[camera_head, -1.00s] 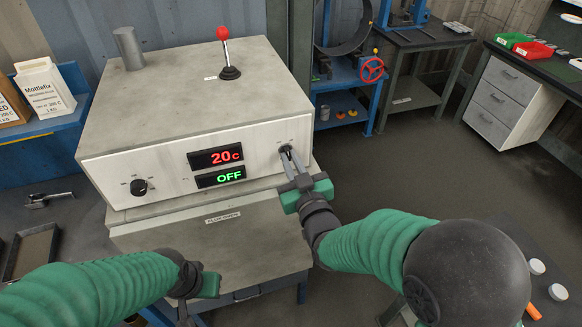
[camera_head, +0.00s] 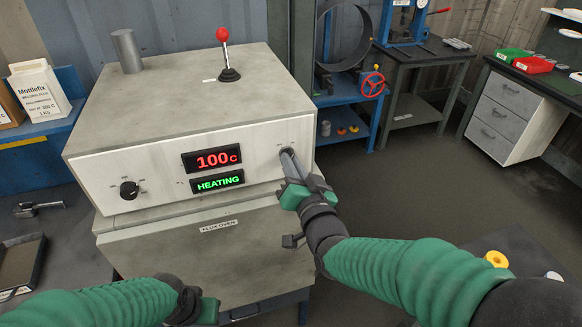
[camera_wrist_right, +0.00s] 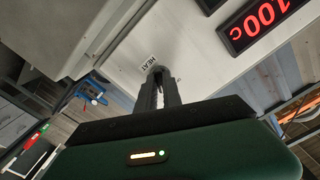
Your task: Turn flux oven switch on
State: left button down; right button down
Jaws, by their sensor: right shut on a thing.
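The flux oven (camera_head: 165,205) is a pale metal box with a front panel. Its upper display (camera_head: 212,159) reads 100c in red and the lower one (camera_head: 217,182) reads HEATING in green. My right gripper (camera_head: 287,156) is at the right end of the panel, its fingers shut on the oven switch. The switch itself is mostly hidden by the fingers. In the right wrist view the fingers (camera_wrist_right: 158,88) meet at the switch under a HEAT label (camera_wrist_right: 149,64). My left gripper (camera_head: 195,308) is low at the bottom left, away from the panel; its fingers are not clear.
A black knob (camera_head: 129,190) is on the panel's left side. A red-tipped lever (camera_head: 224,55) and a metal cylinder (camera_head: 127,51) stand on the oven top. A blue stand with a red handwheel (camera_head: 371,84) is behind to the right. Open floor lies right of the oven.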

jog(key=shift+r, duration=0.15)
jog(key=c, duration=1.5)
grip_release()
jog(key=shift+d, duration=0.1)
